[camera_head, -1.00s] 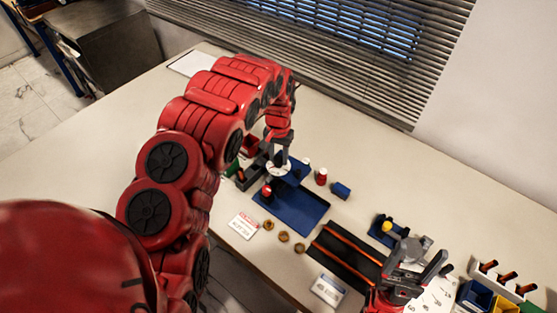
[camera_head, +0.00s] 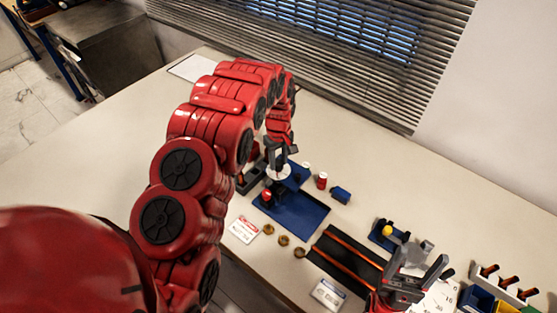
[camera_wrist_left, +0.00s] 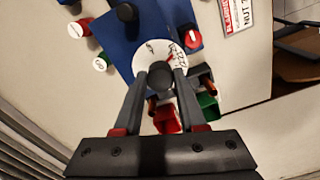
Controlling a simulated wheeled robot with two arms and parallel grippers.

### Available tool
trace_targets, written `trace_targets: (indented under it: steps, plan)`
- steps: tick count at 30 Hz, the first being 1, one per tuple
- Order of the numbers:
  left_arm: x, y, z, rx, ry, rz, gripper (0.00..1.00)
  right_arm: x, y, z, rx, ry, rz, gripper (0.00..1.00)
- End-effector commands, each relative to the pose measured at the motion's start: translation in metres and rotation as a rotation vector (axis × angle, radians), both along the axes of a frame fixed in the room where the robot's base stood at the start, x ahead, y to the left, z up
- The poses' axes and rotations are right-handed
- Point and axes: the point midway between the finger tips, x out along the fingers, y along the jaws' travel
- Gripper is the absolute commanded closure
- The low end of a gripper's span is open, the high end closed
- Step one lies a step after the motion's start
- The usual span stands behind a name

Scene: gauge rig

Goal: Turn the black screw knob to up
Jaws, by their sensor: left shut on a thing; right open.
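The black screw knob (camera_wrist_left: 160,77) stands on a round white dial (camera_wrist_left: 146,54) with dark markings, seen in the left wrist view. My left gripper (camera_wrist_left: 160,82) is shut on the knob, one finger on each side. The knob's pointing direction cannot be made out. In the head view, the white dial (camera_head: 279,171) sits at the back of the blue fixture, and my left gripper (camera_head: 276,158) comes down over it, hiding the knob. My right gripper (camera_head: 418,268) is open and empty at the lower right, away from the dial.
A blue tray (camera_head: 305,222) lies in front of the dial, with a red knob (camera_wrist_left: 193,39) close by. Red (camera_wrist_left: 166,120) and green (camera_wrist_left: 207,105) bins sit beside the fingers.

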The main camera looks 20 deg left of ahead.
Motion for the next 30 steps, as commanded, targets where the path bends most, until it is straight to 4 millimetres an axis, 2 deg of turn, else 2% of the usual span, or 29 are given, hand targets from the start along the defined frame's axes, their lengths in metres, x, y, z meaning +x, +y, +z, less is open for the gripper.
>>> trace_targets:
  steps: [30]
  plan:
    - [0.0004,0.0003,0.0002,0.000,-0.001,0.926,1.00,0.0000,0.0000,0.0000,0.000,0.000,0.000,0.30]
